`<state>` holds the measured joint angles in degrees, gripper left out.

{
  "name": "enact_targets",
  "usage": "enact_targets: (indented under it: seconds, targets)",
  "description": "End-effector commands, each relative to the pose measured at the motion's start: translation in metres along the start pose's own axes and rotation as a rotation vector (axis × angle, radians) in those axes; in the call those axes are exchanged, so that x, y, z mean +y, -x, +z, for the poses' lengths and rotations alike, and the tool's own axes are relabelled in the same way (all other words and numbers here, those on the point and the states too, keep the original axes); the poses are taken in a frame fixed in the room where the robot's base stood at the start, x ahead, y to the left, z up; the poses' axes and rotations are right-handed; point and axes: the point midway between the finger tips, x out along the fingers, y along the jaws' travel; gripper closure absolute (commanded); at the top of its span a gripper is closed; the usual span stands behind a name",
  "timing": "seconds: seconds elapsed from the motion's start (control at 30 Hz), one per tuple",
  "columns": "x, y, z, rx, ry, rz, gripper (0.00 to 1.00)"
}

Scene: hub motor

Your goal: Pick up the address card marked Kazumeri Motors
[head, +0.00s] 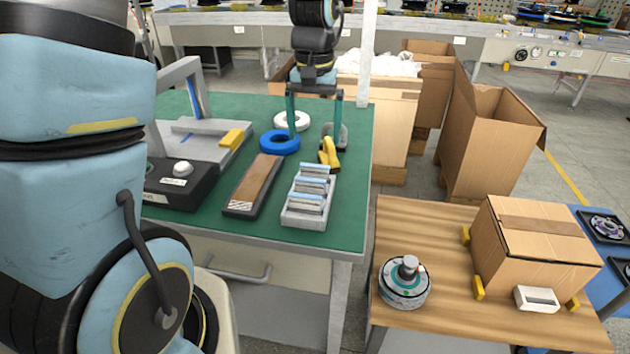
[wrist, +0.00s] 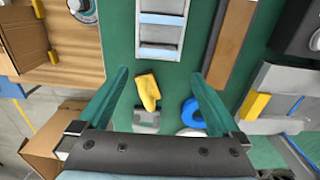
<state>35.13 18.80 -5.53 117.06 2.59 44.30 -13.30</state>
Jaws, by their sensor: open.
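A pale grey rack (head: 290,219) stands near the front right of the green bench mat and also shows in the wrist view (wrist: 159,33). Several pale cards with blue edges (head: 313,186) sit in its slots. Their print is too small to read, so I cannot tell which is marked Kazumeri Motors. My gripper (head: 315,137) is open and empty, pointing down above the mat, behind the rack. In the wrist view its two fingers (wrist: 160,75) are spread wide, with the rack ahead of them.
A yellow tool (head: 328,153), a blue ring (head: 279,142), a white ring (head: 291,121) and a grey item lie around my gripper. A brown-topped board (head: 255,183) lies left of the rack. The wooden table at right holds a closed carton (head: 535,240), a hub motor (head: 404,284) and a white holder (head: 537,299).

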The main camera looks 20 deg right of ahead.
Motion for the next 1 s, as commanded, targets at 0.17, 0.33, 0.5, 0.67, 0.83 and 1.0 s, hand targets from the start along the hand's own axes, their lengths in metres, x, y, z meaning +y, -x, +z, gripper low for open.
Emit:
enact_targets:
  seconds: [0.17, 0.33, 0.5, 0.67, 0.83, 1.0]
  targets:
    - [0.000, -0.026, 0.002, -0.004, 0.000, 0.000, 0.00]
    - [0.000, -0.037, 0.002, -0.001, 0.001, 0.000, 0.00]
    - [0.002, -0.057, 0.009, -0.005, 0.000, 0.000, 0.00]
    - [0.003, -0.079, 0.011, -0.002, 0.000, 0.000, 0.00]
    - [0.003, -0.087, 0.011, 0.001, 0.001, 0.001, 0.00]
    - [0.003, -0.087, 0.010, 0.001, 0.001, 0.001, 0.01]
